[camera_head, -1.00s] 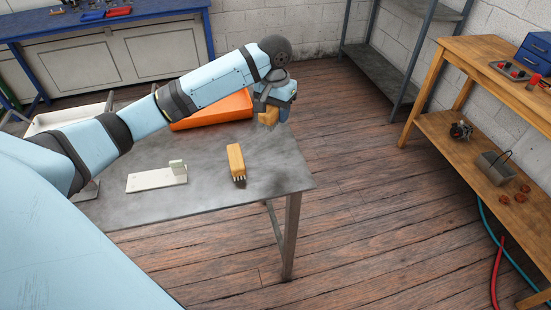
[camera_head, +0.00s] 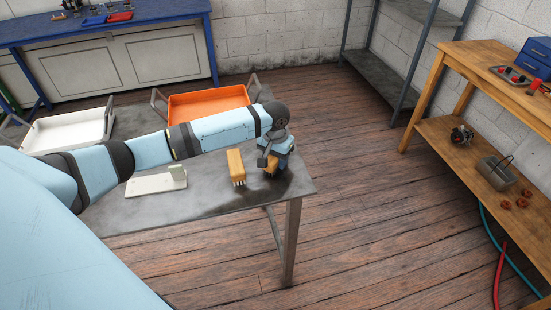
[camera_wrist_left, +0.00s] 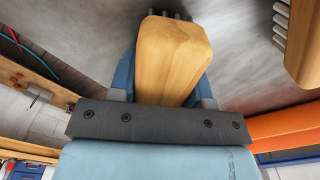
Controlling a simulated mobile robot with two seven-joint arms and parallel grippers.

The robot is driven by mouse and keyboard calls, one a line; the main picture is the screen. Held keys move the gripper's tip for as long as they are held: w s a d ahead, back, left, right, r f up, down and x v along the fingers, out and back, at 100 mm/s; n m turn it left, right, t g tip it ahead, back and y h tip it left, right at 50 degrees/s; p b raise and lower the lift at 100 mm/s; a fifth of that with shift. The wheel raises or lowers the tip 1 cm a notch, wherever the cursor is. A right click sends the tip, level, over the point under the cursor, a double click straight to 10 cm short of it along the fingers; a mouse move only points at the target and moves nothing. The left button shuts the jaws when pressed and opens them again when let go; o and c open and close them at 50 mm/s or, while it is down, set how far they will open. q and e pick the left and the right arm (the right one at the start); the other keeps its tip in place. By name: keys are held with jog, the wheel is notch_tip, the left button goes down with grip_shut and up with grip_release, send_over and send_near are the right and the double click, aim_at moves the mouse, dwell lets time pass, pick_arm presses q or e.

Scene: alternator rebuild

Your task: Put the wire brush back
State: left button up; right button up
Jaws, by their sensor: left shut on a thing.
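A wooden wire brush (camera_head: 271,166) is in my left gripper (camera_head: 276,160), low over the right end of the grey table (camera_head: 215,202). In the left wrist view the held wire brush (camera_wrist_left: 172,58) sits between the blue fingers, its bristles at the far end. I cannot tell whether it touches the table. A second, similar brush (camera_head: 235,164) lies on the table just left of the gripper; it also shows at the right edge of the left wrist view (camera_wrist_left: 306,42). My right gripper is not in view.
An orange tray (camera_head: 207,100) and a white tray (camera_head: 69,132) stand at the back of the table. A pale plate with an upright block (camera_head: 155,183) lies left of the brushes, partly behind my left arm. A wooden shelf bench (camera_head: 455,150) stands at the right.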

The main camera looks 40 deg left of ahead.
pick_arm(q)
jog(key=o, duration=0.8)
jog(key=shift+o, duration=0.2)
jog(key=shift+r, duration=0.15)
notch_tip(320, 180, up, 11)
jog(key=shift+f, duration=0.2)
jog(key=shift+r, duration=0.65)
jog(key=shift+d, duration=0.1)
